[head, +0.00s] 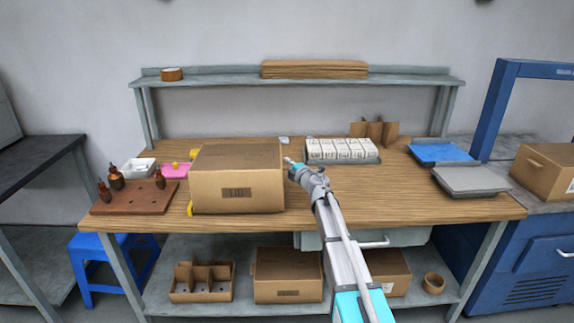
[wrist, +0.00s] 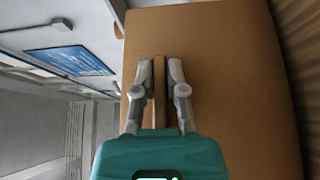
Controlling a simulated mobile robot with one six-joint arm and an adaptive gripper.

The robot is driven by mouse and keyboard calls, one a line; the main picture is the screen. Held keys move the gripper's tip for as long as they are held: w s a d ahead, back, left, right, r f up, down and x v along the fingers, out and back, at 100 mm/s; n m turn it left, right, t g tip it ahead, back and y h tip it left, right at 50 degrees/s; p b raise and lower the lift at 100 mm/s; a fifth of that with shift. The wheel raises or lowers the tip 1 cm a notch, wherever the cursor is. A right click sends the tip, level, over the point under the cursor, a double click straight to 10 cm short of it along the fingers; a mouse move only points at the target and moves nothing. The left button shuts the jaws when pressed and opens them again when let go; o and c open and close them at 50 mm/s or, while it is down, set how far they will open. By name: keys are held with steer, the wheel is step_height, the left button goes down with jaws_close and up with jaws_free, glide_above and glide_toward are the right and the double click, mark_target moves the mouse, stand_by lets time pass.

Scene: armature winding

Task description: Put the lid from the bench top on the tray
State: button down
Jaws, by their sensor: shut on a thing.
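A large brown cardboard piece (head: 237,185), box-shaped with a printed label, is at the centre-left of the bench; it may be the lid. My gripper (head: 292,163) is at its right side. In the wrist view, my gripper's fingers (wrist: 160,75) close on a narrow brown strip against the cardboard's broad face (wrist: 230,90). Whether the cardboard touches the bench is hard to tell. A grey tray (head: 345,160) with several white blocks lies right of my gripper. A flat grey lid-like piece (head: 470,180) and a blue tray (head: 440,153) are at the bench's right end.
A wooden block (head: 130,198) with dark parts, a white bin (head: 139,168) and a pink item (head: 175,170) are at the left. Cardboard dividers (head: 374,133) stand behind the grey tray. A shelf (head: 220,80) spans the back. Bare bench (head: 390,205) lies front right.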

steer(key=shift+f+b, duration=0.65)
steer(key=shift+f, duration=0.05)
steer(key=c, duration=0.6)
jaws_free()
steer(key=shift+s, duration=0.15)
steer(key=v, duration=1.1)
steer(key=shift+s+d, duration=0.2)
steer(key=shift+s, duration=0.15)
steer(key=shift+r, duration=0.1)
steer(key=v, duration=1.2)
steer(key=shift+w+r, duration=0.1)
stand_by(0.5)
